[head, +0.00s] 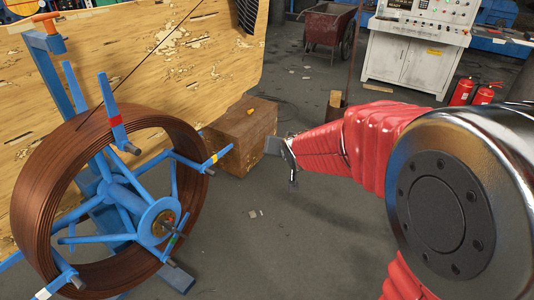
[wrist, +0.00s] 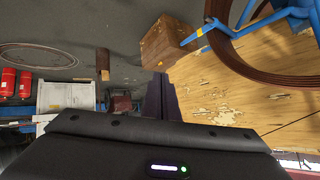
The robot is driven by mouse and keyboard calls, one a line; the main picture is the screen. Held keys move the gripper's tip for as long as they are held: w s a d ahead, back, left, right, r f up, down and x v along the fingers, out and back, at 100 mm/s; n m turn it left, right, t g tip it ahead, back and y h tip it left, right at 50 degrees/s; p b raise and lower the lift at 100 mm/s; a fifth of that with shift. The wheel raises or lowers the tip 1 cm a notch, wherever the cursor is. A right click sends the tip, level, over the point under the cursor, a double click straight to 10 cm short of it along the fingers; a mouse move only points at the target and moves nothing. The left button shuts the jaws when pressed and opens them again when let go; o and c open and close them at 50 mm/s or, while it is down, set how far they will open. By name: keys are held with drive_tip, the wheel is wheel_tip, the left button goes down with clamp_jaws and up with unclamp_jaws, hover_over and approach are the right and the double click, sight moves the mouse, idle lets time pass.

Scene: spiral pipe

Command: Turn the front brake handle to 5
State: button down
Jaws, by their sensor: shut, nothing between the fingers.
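A blue-framed reel (head: 118,190) carries a thick coil of brown pipe (head: 50,210) at the left of the head view. An orange T-shaped handle (head: 46,17) sits on top of the blue post behind the coil. A round brass-coloured hub with a small dark knob (head: 166,224) is at the reel's centre. I cannot tell which is the front brake handle, and no numbers are readable. My gripper (head: 290,168) is shut and empty in the air, right of the reel and clear of it. In the wrist view, its dark fingers (wrist: 160,98) lie together.
A wooden block (head: 237,137) stands on the floor between the reel and my gripper. A peeling plywood panel (head: 150,65) stands behind the reel. A red cart (head: 327,28), a control console (head: 415,45) and fire extinguishers (head: 462,92) are farther back. The middle floor is mostly clear.

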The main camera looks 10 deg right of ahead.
drive_tip(key=s+d+r+n+g, duration=0.1)
drive_tip(key=s+r, duration=0.1)
drive_tip(key=s, duration=0.8)
drive_tip(key=s+d+r+n+g, duration=0.1)
drive_tip(key=s+d+r+g, duration=0.1)
drive_tip(key=s, duration=0.9)
drive_tip(key=s+d+r+g, duration=0.1)
drive_tip(key=s+d+r, duration=0.1)
drive_tip(key=s, duration=0.9)
drive_tip(key=shift+s+n+g+h, duration=0.25)
drive_tip(key=shift+n+g+h, duration=0.05)
drive_tip(key=shift+n+h, duration=0.1)
